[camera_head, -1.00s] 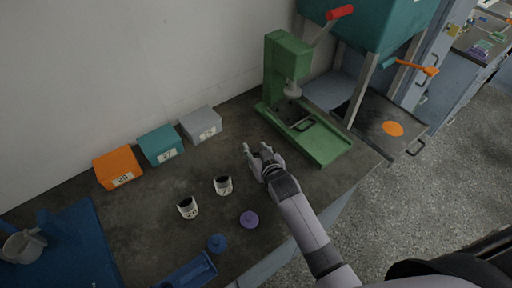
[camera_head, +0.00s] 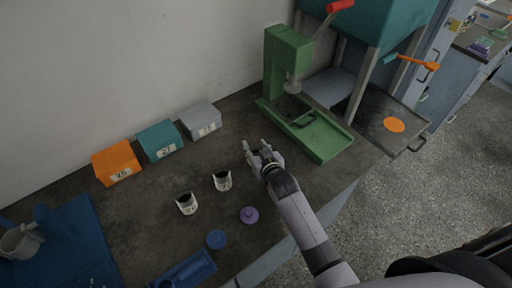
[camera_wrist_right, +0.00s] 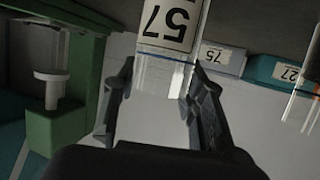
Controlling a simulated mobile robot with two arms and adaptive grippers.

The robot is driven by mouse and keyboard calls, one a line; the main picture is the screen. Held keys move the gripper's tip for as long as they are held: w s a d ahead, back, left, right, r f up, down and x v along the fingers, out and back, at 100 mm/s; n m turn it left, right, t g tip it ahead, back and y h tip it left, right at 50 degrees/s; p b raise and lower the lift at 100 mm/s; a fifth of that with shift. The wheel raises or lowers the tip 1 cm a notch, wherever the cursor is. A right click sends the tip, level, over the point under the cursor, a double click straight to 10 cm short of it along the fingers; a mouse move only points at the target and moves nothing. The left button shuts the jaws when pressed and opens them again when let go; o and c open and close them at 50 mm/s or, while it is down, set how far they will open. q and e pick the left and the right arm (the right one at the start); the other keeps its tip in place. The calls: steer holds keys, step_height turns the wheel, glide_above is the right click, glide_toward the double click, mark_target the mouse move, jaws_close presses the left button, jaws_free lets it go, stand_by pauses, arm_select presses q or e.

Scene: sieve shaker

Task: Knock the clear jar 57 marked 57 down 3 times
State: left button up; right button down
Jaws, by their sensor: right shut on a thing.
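The clear jar marked 57 (camera_wrist_right: 168,25) shows in the right wrist view between the two dark fingers, with its label upside down in the picture. My right gripper (camera_head: 256,148) is shut on this jar, over the bench left of the green press. In the head view the jar itself is hard to make out between the fingers. My left gripper is not in view.
Two labelled jars, a nearer one (camera_head: 187,205) and another (camera_head: 222,182), stand left of the gripper. Purple (camera_head: 249,215) and blue (camera_head: 216,239) lids lie nearer. Orange (camera_head: 117,162), teal (camera_head: 159,140) and grey (camera_head: 200,120) boxes line the wall. The green press (camera_head: 322,139) stands right.

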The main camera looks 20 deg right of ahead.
steer(key=shift+s+f, duration=0.3)
steer(key=shift+f, duration=0.4)
steer(key=c, duration=1.4)
jaws_free()
steer(key=o, duration=0.5)
steer(key=shift+w+r, duration=0.15)
steer(key=shift+r, duration=0.05)
steer(key=v, duration=1.2)
steer(key=shift+w+r, duration=0.1)
steer(key=shift+r, duration=0.1)
